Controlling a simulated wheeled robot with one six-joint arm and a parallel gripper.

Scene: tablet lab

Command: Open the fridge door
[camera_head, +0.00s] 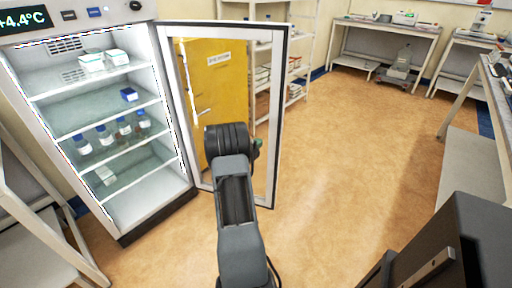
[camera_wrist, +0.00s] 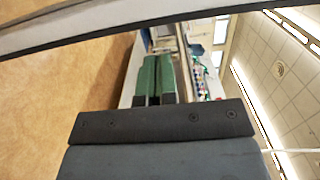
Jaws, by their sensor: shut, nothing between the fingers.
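The fridge (camera_head: 188,150) stands at the left in the head view, with its lit interior showing. Its glass door (camera_head: 277,110) stands wide open, swung out to the right from the fridge's right side. My gripper is mostly hidden behind my wrist in the head view; a bit of green shows at its right, overlapping the door. In the wrist view the two green fingers of my gripper (camera_wrist: 157,62) are together, with nothing between them. A pale and dark bar, probably the door frame (camera_wrist: 120,18), crosses the top of that view. No door handle is discernible.
A yellow cabinet (camera_head: 215,80) shows through the door glass. A shelf rack (camera_head: 308,50) stands behind. Benches (camera_head: 385,32) line the back and right. The floor (camera_head: 350,130) between is clear.

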